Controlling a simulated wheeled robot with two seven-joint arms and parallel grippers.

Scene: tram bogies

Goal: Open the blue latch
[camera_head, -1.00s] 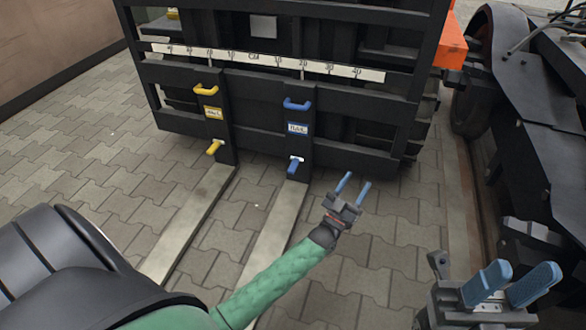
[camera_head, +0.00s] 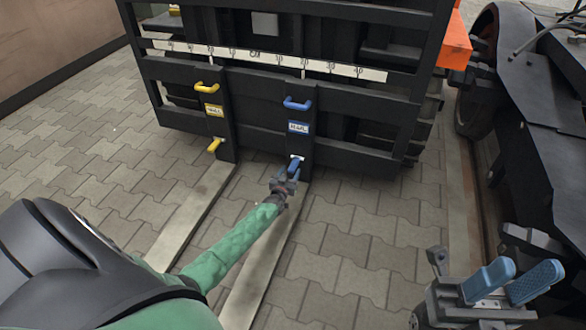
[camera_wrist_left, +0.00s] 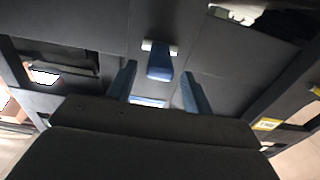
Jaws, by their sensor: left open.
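The blue latch (camera_head: 296,163) is a small lever on a white base, low on the dark upright above the right fork. In the left wrist view the blue latch (camera_wrist_left: 159,64) lies ahead, between my two blue fingers. My left gripper (camera_head: 288,176) is open at the latch, and it also shows in the wrist view (camera_wrist_left: 159,72). I see a gap on both sides of the latch and cannot tell any contact. A blue handle (camera_head: 298,104) and a blue-lettered label sit above it. My right gripper (camera_head: 528,268) is open and empty at the lower right.
A matching yellow lever (camera_head: 214,146) and yellow handle (camera_head: 207,87) are on the left upright. Two pale forks (camera_head: 195,215) run along the paving towards me. The dark carriage frame (camera_head: 350,145) stands behind. Dark machinery (camera_head: 545,130) fills the right side.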

